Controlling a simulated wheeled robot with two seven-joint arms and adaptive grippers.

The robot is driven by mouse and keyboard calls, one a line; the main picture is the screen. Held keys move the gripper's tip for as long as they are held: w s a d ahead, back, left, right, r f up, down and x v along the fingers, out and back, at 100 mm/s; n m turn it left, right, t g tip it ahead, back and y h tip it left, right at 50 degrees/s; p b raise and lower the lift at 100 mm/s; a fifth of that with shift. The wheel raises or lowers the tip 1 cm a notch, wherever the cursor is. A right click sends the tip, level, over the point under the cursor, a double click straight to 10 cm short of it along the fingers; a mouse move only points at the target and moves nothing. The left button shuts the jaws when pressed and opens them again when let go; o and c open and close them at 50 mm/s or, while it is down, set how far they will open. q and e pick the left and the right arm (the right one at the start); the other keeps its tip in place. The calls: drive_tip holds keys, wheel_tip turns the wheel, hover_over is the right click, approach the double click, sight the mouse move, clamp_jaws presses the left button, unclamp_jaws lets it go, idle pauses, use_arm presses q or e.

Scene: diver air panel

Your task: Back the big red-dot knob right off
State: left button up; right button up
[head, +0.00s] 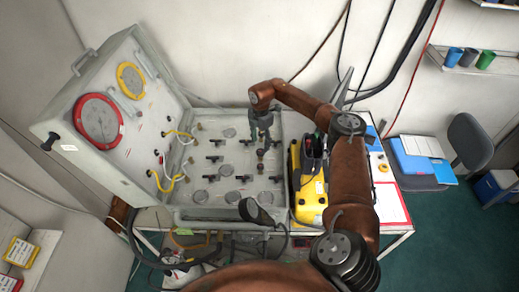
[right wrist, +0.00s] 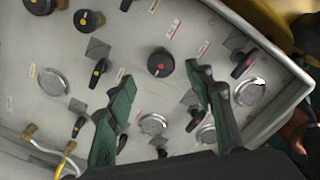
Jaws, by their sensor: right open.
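The big red-dot knob (right wrist: 160,63) is a round black knob with a red dot on top, standing on the grey panel (right wrist: 130,50) in the right wrist view. My right gripper (right wrist: 162,76) is open, with its two green fingers on either side of the knob in the picture. A gap shows between the knob and each finger, and I see no contact. In the head view my right gripper (head: 263,132) points down over the right part of the panel, and I cannot clearly make out the knob there. My left gripper is not in view.
A big yellow-dot knob (right wrist: 89,20) and small red-dot handles (right wrist: 244,63) stand around it, with round gauges (right wrist: 249,92) between. The open case lid (head: 110,110) with red and yellow gauges rises at left. A yellow case (head: 310,190) stands close right of the panel.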

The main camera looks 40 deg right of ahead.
sight(261, 151)
wheel_tip(261, 151, down, 5)
drive_tip(key=shift+r+p, duration=0.15)
drive_tip(key=shift+p, duration=0.35)
drive_tip(key=shift+f, duration=0.2)
drive_tip(key=shift+s, duration=0.1)
drive_tip(key=shift+c, duration=1.2)
drive_tip(key=c, duration=0.9)
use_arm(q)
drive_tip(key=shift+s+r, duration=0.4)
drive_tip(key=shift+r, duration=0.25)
